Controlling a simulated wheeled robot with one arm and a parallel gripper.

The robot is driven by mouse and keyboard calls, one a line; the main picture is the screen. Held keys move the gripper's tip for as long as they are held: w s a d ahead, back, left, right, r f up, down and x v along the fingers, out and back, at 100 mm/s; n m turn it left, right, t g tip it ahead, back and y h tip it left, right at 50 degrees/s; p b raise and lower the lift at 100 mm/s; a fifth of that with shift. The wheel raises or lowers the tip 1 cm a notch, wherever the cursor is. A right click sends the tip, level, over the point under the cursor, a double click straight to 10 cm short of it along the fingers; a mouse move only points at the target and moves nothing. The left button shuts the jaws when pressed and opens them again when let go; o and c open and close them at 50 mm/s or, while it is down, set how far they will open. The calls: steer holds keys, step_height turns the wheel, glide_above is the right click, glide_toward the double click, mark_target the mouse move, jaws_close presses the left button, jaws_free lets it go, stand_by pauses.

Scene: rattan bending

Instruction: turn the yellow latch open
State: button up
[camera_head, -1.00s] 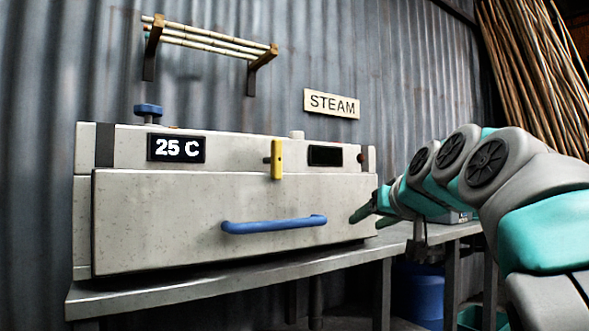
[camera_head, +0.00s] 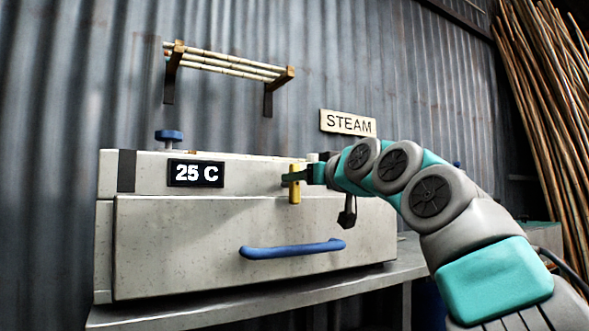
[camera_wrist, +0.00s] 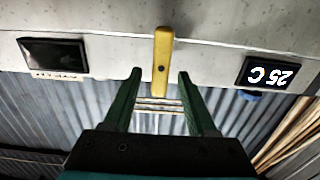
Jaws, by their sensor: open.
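In the wrist view my gripper (camera_wrist: 160,75) is open, with one green finger on each side of the latch's end. I cannot tell whether either finger touches it.
A blue handle (camera_head: 292,249) crosses the door below the latch. A display reading 25 C (camera_head: 196,173) is left of the latch, and a dark panel (camera_wrist: 54,55) shows in the wrist view. A blue knob (camera_head: 169,136) stands on top. A rack (camera_head: 230,68) and STEAM sign (camera_head: 348,123) hang behind.

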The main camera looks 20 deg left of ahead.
steer(key=shift+r+p+x, duration=0.25)
steer(key=shift+p+x, duration=0.45)
steer(key=shift+x, duration=0.5)
steer(key=shift+w+a+f, duration=0.2)
steer(key=shift+w+a, duration=0.1)
jaws_close()
